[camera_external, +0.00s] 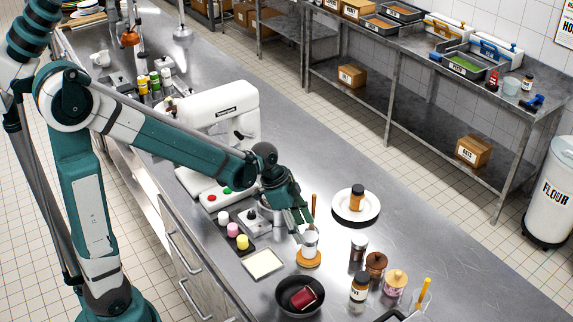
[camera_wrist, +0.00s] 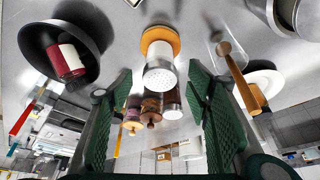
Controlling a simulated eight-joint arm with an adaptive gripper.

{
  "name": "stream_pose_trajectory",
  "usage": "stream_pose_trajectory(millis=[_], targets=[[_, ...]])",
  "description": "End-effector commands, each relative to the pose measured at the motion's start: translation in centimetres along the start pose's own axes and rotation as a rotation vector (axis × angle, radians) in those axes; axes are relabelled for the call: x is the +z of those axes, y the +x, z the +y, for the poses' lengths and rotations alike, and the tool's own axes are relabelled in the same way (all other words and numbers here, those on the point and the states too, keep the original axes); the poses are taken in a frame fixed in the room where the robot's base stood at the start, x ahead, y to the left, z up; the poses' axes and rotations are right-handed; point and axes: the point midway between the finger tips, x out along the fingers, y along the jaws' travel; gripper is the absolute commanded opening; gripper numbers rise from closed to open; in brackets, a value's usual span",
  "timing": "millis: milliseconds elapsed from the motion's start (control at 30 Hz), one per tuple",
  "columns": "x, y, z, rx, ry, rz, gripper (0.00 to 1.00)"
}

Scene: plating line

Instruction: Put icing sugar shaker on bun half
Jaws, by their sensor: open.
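The icing sugar shaker (camera_external: 310,241) is white with a perforated top. It stands upright on a round orange-brown disc, which looks like the bun half (camera_external: 308,259). In the wrist view the shaker's holed top (camera_wrist: 160,76) faces the camera, with the orange rim of the bun half (camera_wrist: 160,36) showing around its base. My gripper (camera_wrist: 158,75) is open, its green fingers on either side of the shaker with gaps visible to both. In the external view my gripper (camera_external: 303,228) is right above and around the shaker's top, partly hiding it.
A black bowl (camera_external: 283,303) holding a dark red item stands in front. Several jars (camera_external: 360,287) stand to the right. A white plate (camera_external: 341,211) with a brown bottle is behind. A pale square tray (camera_external: 262,265) lies left.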

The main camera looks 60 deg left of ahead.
Motion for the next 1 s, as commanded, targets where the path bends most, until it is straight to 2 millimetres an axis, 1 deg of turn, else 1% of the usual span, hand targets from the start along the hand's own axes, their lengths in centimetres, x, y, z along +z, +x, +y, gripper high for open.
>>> stream_pose_trajectory(millis=[33, 200, 400, 600, 1000], targets=[[0.0, -0.7, 0.1, 0.0, 0.0, 0.0, 0.49], [0.1, -2.4, 0.0, 0.0, -0.001, 0.0, 0.49], [0.0, -3.6, 0.0, 0.0, -0.001, 0.0, 0.49], [0.1, -4.0, 0.0, 0.0, -0.001, 0.0, 0.49], [0.0, -4.0, 0.0, 0.0, 0.0, 0.0, 0.49]])
